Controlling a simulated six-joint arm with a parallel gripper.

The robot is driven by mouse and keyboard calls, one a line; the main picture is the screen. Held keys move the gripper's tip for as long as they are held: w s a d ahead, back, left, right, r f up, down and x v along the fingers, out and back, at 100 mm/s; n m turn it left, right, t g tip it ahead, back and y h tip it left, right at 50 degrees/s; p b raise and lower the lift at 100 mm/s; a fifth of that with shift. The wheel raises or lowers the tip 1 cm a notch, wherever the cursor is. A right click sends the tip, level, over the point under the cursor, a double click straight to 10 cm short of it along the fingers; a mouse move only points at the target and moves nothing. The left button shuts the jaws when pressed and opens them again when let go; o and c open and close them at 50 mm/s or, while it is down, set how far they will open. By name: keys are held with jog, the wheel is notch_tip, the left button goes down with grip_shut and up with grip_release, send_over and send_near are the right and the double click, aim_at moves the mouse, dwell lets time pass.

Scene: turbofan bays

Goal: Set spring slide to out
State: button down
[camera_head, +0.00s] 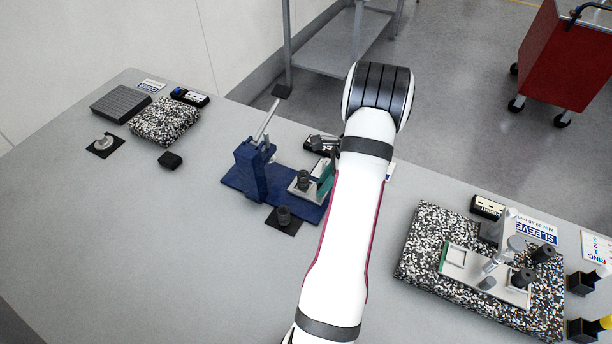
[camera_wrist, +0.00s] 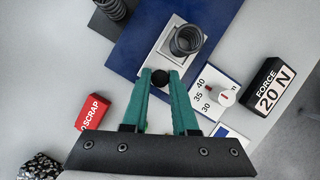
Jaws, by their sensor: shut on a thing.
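The spring slide (camera_wrist: 161,48) is a pale metal plate on the blue base of the press (camera_head: 248,177). A dark coil spring (camera_wrist: 186,39) stands on it. In the head view, the slide (camera_head: 296,192) shows at the right part of the blue base, with the spring (camera_head: 304,179) on it. My gripper (camera_wrist: 160,80) has its teal fingers closed around a small black knob (camera_wrist: 160,75) at the slide's near edge. In the head view, my gripper (camera_head: 327,173) is beside the slide, partly hidden by my white arm.
A second dark coil (camera_wrist: 112,8) stands on a black pad beside the base. A "FORCE 20 N" block (camera_wrist: 269,87), a printed scale card (camera_wrist: 209,92) and a red "SCRAP" label (camera_wrist: 94,112) lie around the gripper. A speckled slab (camera_head: 420,250) with a metal fixture is at right.

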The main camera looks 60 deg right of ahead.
jog(key=shift+s, duration=0.3)
jog(key=c, duration=0.7)
grip_release()
jog(key=v, duration=1.5)
jog(key=shift+s+r, duration=0.1)
jog(key=shift+r, duration=0.25)
